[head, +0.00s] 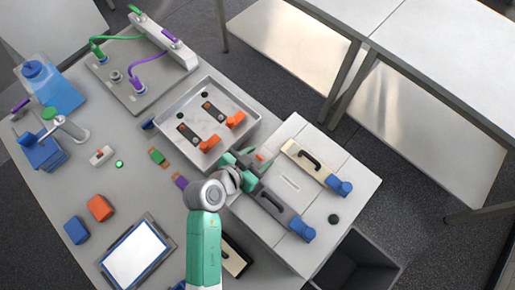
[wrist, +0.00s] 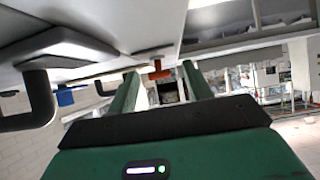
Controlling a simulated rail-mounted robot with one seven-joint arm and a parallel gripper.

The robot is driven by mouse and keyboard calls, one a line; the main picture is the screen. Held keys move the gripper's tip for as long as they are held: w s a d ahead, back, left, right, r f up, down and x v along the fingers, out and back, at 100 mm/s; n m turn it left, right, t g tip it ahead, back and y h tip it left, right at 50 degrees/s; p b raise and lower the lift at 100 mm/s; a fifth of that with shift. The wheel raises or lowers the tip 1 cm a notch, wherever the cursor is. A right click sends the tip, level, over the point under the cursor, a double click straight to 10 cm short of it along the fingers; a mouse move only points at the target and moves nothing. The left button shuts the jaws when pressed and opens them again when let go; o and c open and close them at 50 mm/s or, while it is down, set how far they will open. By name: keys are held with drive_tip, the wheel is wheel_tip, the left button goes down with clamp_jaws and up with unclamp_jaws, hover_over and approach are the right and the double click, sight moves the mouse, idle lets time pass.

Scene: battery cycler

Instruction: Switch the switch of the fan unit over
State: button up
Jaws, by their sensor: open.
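A small red-orange switch lever (head: 262,155) stands at the back left of the large white box (head: 345,165) in the head view, close to my gripper (head: 250,160). In the wrist view the red lever (wrist: 158,70) shows ahead, between the two green fingers of my gripper (wrist: 160,82) and beyond their tips as far as I can tell. The fingers are apart with nothing held. I cannot tell for sure whether the lever touches a finger or which way it is tilted. A separate small white block with a red toggle (head: 101,156) sits on the left table beside a lit green lamp (head: 119,164).
Two plates with black handles and blue ends, one cream (head: 312,164) and one grey (head: 280,212), lie on the white box near my gripper. A metal tray (head: 213,95) with orange-ended parts is behind it. A dark bin (head: 358,262) stands at front right.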

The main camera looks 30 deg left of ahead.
drive_tip(key=v, duration=0.7)
drive_tip(key=shift+s+a+r, duration=0.1)
drive_tip(key=shift+s+r, duration=0.05)
drive_tip(key=shift+s, duration=0.15)
drive_tip(key=w+d+r+t+y, duration=0.15)
drive_tip(key=w+r, duration=0.25)
drive_tip(key=r, duration=0.6)
drive_tip(key=w+d+r+t, duration=0.3)
drive_tip(key=w+r, duration=0.1)
drive_tip(key=r, duration=0.6)
drive_tip(key=w+d+r+t+y, duration=0.1)
drive_tip(key=w+d+r+t, duration=0.3)
drive_tip(key=r, duration=0.6)
drive_tip(key=s+d+r+n+t, duration=0.1)
drive_tip(key=s+d+r+t, duration=0.25)
drive_tip(key=r, duration=1.05)
drive_tip(key=s+d+r+n+t, duration=0.2)
drive_tip(key=s+d+r, duration=0.3)
drive_tip(key=r, duration=0.8)
wheel_tip(320, 180, up, 18)
drive_tip(key=p, duration=1.8)
drive_tip(key=shift+w+a+f, duration=0.25)
drive_tip(key=shift+w+a, duration=0.1)
drive_tip(key=shift+a, duration=0.05)
